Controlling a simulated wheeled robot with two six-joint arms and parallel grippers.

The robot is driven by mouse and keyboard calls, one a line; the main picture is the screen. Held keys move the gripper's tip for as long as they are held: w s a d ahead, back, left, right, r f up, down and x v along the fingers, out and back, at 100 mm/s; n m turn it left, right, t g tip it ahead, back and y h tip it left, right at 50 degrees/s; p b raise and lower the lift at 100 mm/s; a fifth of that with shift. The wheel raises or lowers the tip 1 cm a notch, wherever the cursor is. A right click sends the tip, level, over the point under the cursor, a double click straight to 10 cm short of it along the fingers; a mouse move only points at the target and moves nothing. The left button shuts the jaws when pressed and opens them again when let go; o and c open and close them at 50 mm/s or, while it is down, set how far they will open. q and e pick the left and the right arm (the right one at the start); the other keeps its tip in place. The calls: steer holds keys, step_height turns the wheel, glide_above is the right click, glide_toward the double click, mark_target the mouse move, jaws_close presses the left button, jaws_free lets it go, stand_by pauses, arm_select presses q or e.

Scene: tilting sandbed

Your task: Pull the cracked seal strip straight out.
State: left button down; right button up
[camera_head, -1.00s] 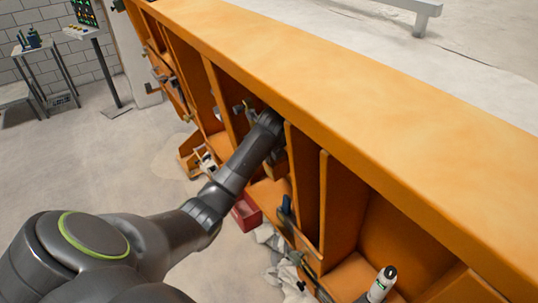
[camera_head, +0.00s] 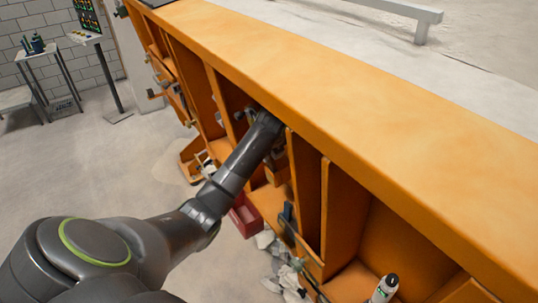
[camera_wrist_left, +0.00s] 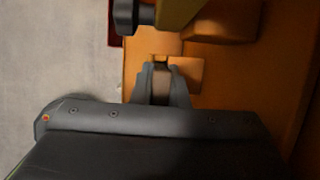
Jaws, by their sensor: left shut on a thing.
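My left gripper (camera_wrist_left: 161,68) is in the middle of the wrist view, its fingers shut on a small, narrow, dark piece, which I take to be the cracked seal strip (camera_wrist_left: 160,64). Only a little of the piece shows between the fingertips, so I cannot see the crack or whether it still sits in its seat. In the head view my left arm reaches into an open bay under the orange beam (camera_head: 310,95). The left gripper (camera_head: 277,152) is mostly hidden there behind its own wrist. My right gripper is not in view.
Orange upright panels (camera_head: 306,190) stand close on both sides of the arm. A red box (camera_head: 245,216) and crumpled pale cloths (camera_head: 288,275) lie below.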

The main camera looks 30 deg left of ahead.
arm_select(q)
steer(key=shift+r, duration=0.15)
steer(key=shift+s+a+r, duration=0.1)
steer(key=shift+s+r, duration=0.1)
steer(key=shift+r, duration=1.1)
steer(key=shift+r, duration=0.1)
steer(key=shift+s+a+r, duration=0.1)
steer(key=shift+s+r, duration=0.05)
steer(key=shift+r, duration=0.55)
steer(key=shift+s+r, duration=0.1)
steer(key=shift+r, duration=0.6)
steer(key=s+a, duration=0.3)
steer(key=s, duration=0.4)
steer(key=shift+s, duration=0.35)
